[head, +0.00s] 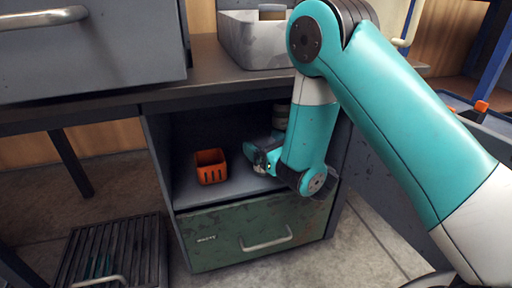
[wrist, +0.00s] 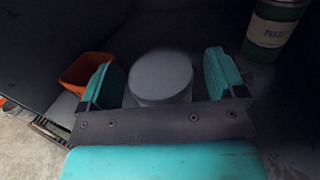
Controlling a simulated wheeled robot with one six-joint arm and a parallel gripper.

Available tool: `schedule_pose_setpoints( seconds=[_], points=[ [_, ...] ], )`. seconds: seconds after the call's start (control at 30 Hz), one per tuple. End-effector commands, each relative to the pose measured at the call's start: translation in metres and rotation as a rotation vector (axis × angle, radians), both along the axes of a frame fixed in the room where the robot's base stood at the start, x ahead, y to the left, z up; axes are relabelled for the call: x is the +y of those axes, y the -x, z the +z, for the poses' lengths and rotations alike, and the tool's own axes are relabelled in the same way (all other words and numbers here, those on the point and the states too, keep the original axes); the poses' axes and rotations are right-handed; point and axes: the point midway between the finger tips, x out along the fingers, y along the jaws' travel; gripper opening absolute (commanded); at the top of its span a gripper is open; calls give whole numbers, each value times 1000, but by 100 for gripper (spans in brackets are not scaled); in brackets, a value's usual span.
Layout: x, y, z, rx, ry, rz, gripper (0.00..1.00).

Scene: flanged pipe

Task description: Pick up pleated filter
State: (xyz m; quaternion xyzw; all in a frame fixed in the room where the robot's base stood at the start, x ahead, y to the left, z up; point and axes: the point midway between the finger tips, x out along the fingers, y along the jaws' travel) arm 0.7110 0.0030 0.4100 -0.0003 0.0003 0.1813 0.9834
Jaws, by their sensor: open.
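A round grey cylinder (wrist: 160,70), which may be the pleated filter, stands between the two teal fingers of my gripper (wrist: 161,84) in the wrist view. Its flat top shows; no pleats can be made out. The fingers are open, one on each side of it, with a visible gap at each side.
An orange slotted basket (head: 211,166) stands left of my gripper on the shelf (head: 225,192). A green and white labelled can (wrist: 273,30) stands at the back right. Cabinet walls close in on both sides, with a green drawer (head: 250,232) below.

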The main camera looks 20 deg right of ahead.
Motion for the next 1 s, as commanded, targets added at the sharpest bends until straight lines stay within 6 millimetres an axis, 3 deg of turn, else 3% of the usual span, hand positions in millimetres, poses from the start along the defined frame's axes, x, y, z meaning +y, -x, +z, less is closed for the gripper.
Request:
schedule_pose_setpoints(
  seconds=[0.23, 0.4, 0.5, 1.0],
  points=[
    [-3, -2, 0, 0, 0, -7, 89],
    [-3, -2, 0, 0, 0, -7, 50],
    [-3, -2, 0, 0, 0, -6, 33],
    [1, -2, 11, -1, -1, 0, 33]
  ],
)
